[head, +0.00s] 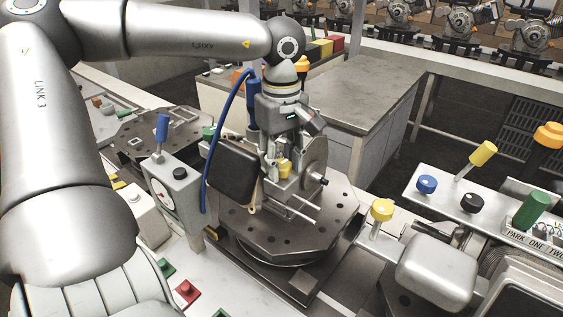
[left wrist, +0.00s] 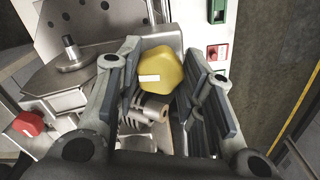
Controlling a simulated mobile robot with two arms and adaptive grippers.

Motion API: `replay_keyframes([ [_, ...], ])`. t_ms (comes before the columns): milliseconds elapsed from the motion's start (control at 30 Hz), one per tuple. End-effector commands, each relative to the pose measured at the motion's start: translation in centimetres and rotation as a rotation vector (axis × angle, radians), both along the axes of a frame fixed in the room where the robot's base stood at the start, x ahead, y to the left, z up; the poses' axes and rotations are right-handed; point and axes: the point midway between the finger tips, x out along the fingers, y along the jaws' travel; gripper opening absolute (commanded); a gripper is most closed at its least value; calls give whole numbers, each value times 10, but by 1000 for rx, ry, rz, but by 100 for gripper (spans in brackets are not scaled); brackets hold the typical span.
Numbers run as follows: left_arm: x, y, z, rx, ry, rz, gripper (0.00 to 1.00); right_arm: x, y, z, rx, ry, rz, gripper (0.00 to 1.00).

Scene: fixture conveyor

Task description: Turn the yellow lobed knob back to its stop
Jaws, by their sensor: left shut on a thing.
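The yellow lobed knob (left wrist: 163,78) with a white mark on it sits between the two fingers of my left gripper (left wrist: 163,60) in the left wrist view. The gripper is shut on the knob. The fingers hide parts of the knob's sides. My right gripper is in neither view.
The knob's fixture stands on a dark octagonal plate (head: 318,232), with a black box (head: 233,172) and a blue hose (head: 214,143) close by. Another yellow knob (head: 382,209) stands to the right, near a panel with coloured handles (head: 440,199). A grey table (head: 370,88) lies behind.

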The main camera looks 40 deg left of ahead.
Motion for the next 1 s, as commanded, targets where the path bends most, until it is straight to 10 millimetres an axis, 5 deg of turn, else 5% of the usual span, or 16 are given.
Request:
replay_keyframes([
  [500, 1, 0, -3, 2, -2, 429, 12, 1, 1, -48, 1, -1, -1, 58],
  [1000, 1, 0, -1, 1, -1, 768, 12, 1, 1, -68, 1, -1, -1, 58],
])
